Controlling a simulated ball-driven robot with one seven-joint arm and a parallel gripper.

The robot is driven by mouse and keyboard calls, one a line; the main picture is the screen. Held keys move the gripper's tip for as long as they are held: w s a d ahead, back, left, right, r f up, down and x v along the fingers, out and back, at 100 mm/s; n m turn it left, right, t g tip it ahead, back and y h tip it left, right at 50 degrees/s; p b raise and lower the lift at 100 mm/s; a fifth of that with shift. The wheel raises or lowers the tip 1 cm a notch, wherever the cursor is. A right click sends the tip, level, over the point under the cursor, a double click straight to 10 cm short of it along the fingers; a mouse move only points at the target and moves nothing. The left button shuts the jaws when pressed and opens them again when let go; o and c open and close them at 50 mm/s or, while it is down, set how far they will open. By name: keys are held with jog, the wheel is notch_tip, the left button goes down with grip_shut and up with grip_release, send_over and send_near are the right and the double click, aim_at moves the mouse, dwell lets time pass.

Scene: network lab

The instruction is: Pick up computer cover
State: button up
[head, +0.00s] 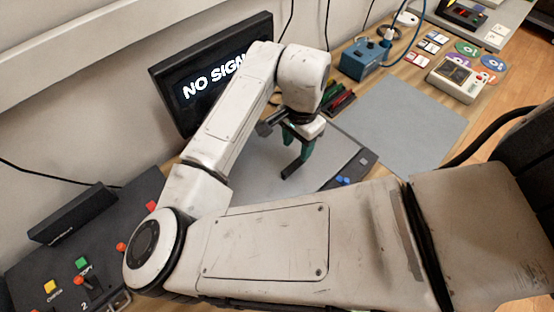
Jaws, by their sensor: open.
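A flat pale grey panel (262,180) with a dark right edge lies on the table below my gripper, in front of the monitor. It appears to be the computer cover, but I cannot tell its full outline because my arm hides its near side and part of its left. My gripper (296,160), with green and dark fingers, points down over this panel. It is open, and I see nothing between its fingers. I cannot tell whether the fingertips touch the panel.
A black monitor (196,97) reading "NO SIGNAL" stands behind, close to my arm. A dark control panel (110,240) with coloured buttons is at the lower left. A grey mat (405,125) to the right is bare. Beyond it are a blue box (362,62) and a cream device (458,80).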

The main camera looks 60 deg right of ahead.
aim_at(296, 162)
jog(key=shift+s+a+f+p, duration=0.1)
jog(key=shift+f+p, duration=0.2)
jog(key=shift+f, duration=1.5)
jog(key=shift+s+a+f+p, duration=0.1)
jog(key=shift+f+p, duration=0.2)
jog(key=shift+f, duration=1.5)
grip_shut()
